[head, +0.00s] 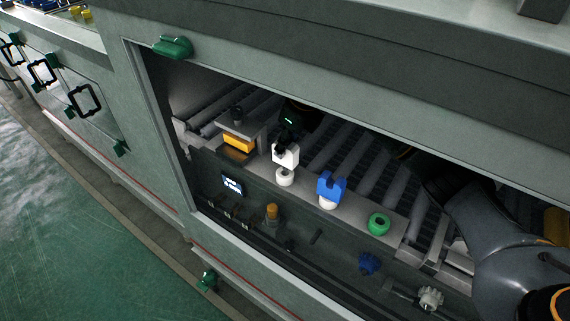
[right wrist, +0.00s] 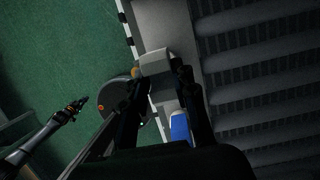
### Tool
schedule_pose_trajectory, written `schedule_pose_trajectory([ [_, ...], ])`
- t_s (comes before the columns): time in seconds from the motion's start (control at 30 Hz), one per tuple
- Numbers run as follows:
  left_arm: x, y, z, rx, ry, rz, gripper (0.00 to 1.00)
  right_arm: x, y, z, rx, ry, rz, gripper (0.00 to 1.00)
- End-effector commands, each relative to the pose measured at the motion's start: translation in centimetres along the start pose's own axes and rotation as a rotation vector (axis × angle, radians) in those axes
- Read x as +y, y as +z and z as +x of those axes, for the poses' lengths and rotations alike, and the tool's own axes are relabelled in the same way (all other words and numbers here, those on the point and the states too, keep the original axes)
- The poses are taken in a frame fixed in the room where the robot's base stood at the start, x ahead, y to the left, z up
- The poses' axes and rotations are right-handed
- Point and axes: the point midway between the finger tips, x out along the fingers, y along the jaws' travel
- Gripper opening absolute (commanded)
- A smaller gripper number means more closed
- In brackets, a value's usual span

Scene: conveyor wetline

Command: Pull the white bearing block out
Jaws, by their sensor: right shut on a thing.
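The white bearing block (head: 286,156) is at the middle of the head view, above the pale ledge inside the machine opening. My right gripper (head: 285,139) is shut on its upper part from above. A short white round post (head: 285,177) shows just under the block; I cannot tell whether they touch. In the right wrist view the block (right wrist: 161,88) is between the fingers of my right gripper (right wrist: 166,80). My left arm seems to show at the lower left of that view, its gripper (right wrist: 78,104) small and dark, away from the block.
A blue block (head: 331,186) on a white post and a green ring (head: 379,223) stand on the ledge to the right. An orange block (head: 240,143) is at the left. Rollers (head: 350,150) lie behind. A green handle (head: 173,46) is at the opening's upper-left corner.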

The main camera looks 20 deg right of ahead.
Motion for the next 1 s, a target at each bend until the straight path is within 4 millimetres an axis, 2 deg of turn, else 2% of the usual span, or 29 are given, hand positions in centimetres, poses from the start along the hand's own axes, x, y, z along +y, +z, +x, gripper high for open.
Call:
schedule_pose_trajectory([
  [0.57, 0.0, -0.2, -2.1, 0.001, 0.0, -0.001, 0.0, 0.0, 1.1, -3.7, 0.0, 0.0, -0.001, 0.0],
  [0.83, -0.1, -0.2, -2.1, 0.001, 0.0, -0.001, 0.0, 0.0, 1.2, -3.8, 0.0, 0.0, 0.0, 0.0],
  [0.87, -0.1, -0.2, -2.1, 0.001, 0.0, -0.001, 0.0, 0.0, 1.2, -3.8, 0.0, 0.0, 0.0, 0.26],
  [1.0, -0.1, -0.2, -2.1, 0.001, 0.0, -0.001, 0.0, 0.0, 1.2, -3.8, 0.0, 0.0, 0.0, 0.0],
])
